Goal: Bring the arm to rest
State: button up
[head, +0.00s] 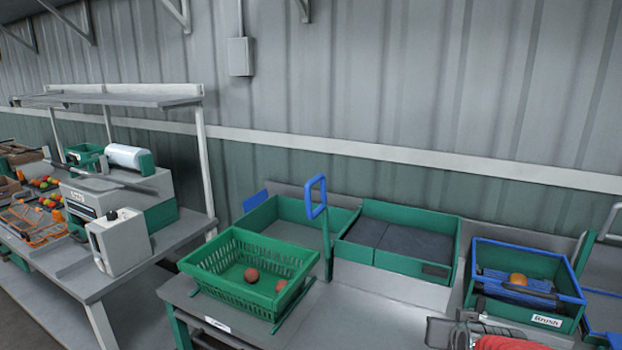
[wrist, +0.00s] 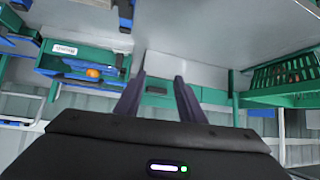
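My gripper (wrist: 158,88) shows in the wrist view with its two dark fingers apart and nothing between them. The fingers touch nothing that I can see, and the wrist view looks upside down. In the head view, a grey and red part of my arm (head: 500,341) shows at the bottom right edge. The fingers cannot be made out clearly there.
A green basket (head: 216,289) with a few tomatoes stands on the bench. Behind it are green trays (head: 450,268) and a blue upright handle (head: 317,212). A blue-rimmed green box labelled Brush (head: 495,303) holds an orange tomato (head: 518,279). Another bench (head: 95,285) stands left.

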jog(key=s+a+r+n+g+y, duration=0.1)
jog(key=s+a+r+g, duration=0.1)
jog(key=s+a, duration=0.4)
jog(key=s+a+r+n+g+y, duration=0.1)
jog(key=s+a+n+g, duration=0.1)
jog(key=s+a, duration=0.5)
jog(key=s, duration=0.5)
jog(key=shift+s+r+y, duration=0.4)
dwell(0.8)
